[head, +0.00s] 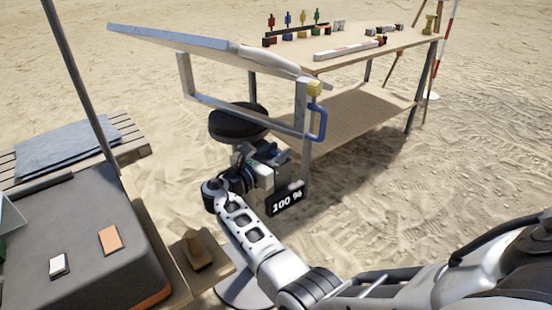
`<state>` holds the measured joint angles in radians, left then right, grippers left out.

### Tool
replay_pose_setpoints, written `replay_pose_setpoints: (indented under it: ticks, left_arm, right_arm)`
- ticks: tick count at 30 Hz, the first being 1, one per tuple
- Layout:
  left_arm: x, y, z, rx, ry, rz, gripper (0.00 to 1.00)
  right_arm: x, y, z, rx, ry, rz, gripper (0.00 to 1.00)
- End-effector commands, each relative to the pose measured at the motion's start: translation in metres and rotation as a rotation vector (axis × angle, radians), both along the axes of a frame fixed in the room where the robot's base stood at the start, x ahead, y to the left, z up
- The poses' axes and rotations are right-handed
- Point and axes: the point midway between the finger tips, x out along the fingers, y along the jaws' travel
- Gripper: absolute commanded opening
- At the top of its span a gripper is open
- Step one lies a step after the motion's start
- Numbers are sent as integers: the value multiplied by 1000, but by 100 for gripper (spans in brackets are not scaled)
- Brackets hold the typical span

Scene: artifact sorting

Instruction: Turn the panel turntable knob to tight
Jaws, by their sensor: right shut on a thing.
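The panel (200,42) is a tilted pale sheet on a grey metal frame (270,125), with a blue handle (320,122) and a yellow block on its right side. A dark round turntable disc (238,122) sits below the panel. My right gripper (281,158) is just below and right of the disc, inside the frame. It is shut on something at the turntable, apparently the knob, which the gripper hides. The knob's turned position cannot be seen. A black sign (287,199) reading "100 %" is beside the gripper. My left gripper is not in view.
A wooden table (420,42) with small coloured figures and a white-red bar stands behind. At left are a dark case top (85,215) with small items, a pallet with a grey sheet (65,147), and a dark pole. Sand at right is open.

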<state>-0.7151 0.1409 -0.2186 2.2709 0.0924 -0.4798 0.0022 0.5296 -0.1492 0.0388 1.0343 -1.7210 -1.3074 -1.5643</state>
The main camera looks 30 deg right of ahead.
Motion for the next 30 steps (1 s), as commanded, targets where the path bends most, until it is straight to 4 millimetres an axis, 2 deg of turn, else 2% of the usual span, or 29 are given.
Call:
replay_pose_setpoints:
  ticks: [19, 20, 21, 30]
  left_arm:
    - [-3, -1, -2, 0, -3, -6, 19]
    - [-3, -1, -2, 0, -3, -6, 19]
    - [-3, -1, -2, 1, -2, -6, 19]
    - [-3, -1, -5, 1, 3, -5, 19]
  right_arm:
    - [0, -1, 1, 0, -1, -49, 8]
    - [0, -1, 1, 0, -1, -49, 39]
    - [0, -1, 1, 0, -1, -49, 50]
    - [0, 0, 0, 0, 0, -48, 51]
